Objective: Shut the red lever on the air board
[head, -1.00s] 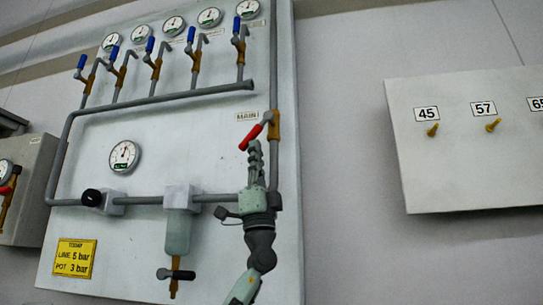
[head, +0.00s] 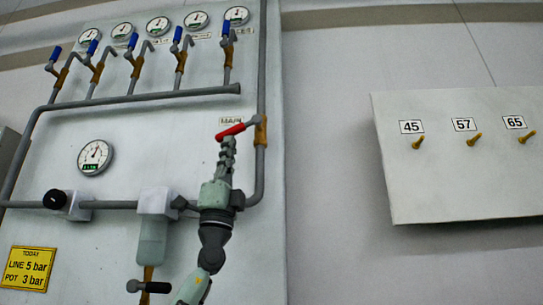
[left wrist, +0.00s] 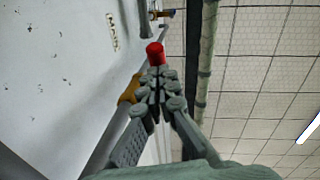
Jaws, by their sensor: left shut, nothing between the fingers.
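The red lever (head: 230,131) sits on the brass valve (head: 260,131) under the MAIN label on the air board (head: 110,220). It points left from the valve, close to level, its free end slightly lower. My left gripper (head: 227,143) is shut and empty, pointing up, with its fingertips right below the lever. In the left wrist view the red lever end (left wrist: 155,53) shows just beyond the closed fingertips (left wrist: 157,72). Fingertips and lever appear to touch. The brass valve (left wrist: 129,91) is beside the fingers there. My right gripper is not in view.
Several blue-handled valves (head: 133,41) and gauges line the board's top. A vertical grey pipe (head: 262,60) runs above the brass valve. A filter bowl (head: 152,240) hangs left of my left arm. A panel with numbered pegs (head: 460,180) is at right, with bare wall between.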

